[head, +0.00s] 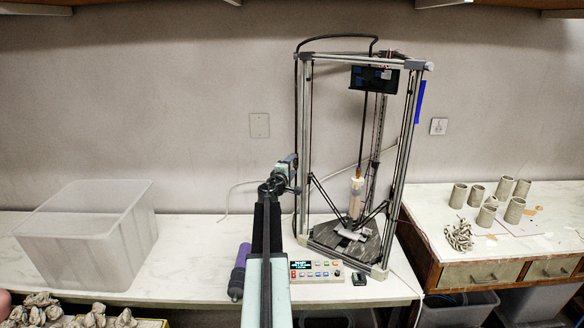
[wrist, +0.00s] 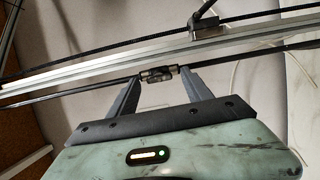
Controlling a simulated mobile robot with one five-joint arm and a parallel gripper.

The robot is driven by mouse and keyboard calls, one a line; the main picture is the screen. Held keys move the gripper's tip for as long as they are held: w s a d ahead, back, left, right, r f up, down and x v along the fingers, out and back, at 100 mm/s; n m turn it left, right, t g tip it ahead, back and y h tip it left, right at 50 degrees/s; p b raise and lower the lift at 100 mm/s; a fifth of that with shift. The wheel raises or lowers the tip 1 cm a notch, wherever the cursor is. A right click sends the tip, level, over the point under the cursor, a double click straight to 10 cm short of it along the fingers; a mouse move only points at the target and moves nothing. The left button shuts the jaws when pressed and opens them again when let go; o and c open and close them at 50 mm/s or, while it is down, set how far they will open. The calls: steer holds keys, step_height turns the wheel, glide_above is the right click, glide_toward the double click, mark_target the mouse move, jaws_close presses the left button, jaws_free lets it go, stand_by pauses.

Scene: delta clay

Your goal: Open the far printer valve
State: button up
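The printer (head: 372,130) is a tall delta frame standing on the white table. My arm reaches forward to its left front post. My gripper (head: 291,165) is beside that post, and its fingers are hard to make out in the head view. In the wrist view my gripper (wrist: 159,76) has its two fingers spread apart. A small dark valve-like fitting (wrist: 158,72) on a black hose lies between the fingertips, with a small gap showing on each side. Its handle position is not clear. In the head view I cannot make out the valve.
A metal post (wrist: 90,74) runs just beyond the fingers in the wrist view. A clear plastic bin (head: 85,235) stands at the left. A control box (head: 316,270) sits in front of the printer. Clay cups (head: 489,215) stand on the right table.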

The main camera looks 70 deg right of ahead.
steer(key=a, duration=0.7)
steer(key=shift+a, duration=0.4)
